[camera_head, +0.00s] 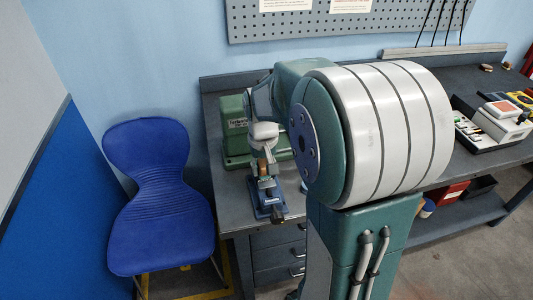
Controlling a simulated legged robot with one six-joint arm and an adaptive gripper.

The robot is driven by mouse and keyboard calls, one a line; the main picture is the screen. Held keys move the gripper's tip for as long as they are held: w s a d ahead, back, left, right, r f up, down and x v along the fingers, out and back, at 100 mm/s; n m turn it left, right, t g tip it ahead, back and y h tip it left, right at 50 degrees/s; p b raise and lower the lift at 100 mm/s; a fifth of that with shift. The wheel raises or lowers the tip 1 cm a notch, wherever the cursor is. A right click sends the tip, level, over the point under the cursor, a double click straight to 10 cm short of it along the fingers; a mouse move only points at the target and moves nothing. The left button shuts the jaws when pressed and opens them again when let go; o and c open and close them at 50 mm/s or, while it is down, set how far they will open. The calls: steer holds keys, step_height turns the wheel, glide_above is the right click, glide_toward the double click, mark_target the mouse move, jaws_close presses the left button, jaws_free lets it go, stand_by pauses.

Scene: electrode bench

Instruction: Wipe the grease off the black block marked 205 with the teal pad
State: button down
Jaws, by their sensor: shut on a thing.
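My arm reaches over the bench, and its big white and green housing fills the middle of the view. My gripper (265,170) is small and partly hidden by its own wrist. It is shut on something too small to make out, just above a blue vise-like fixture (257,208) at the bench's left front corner. A dark piece (279,214) shows at the front of this fixture. I cannot read a 205 mark on it or tell whether it is the black block. I cannot make out the teal pad or any grease.
A green machine (233,128) stands just behind the fixture on the grey bench (228,200). A blue chair (160,220) stands left of the bench. A tray of small parts (485,130) and a yellow meter (521,99) lie at the right. A pegboard (300,25) hangs behind.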

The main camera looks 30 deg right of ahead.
mark_target(264, 161)
steer(key=r, duration=0.3)
steer(key=shift+d+r, duration=0.1)
steer(key=shift+d, duration=0.1)
steer(key=shift+a+r, duration=0.1)
steer(key=shift+r, duration=0.95)
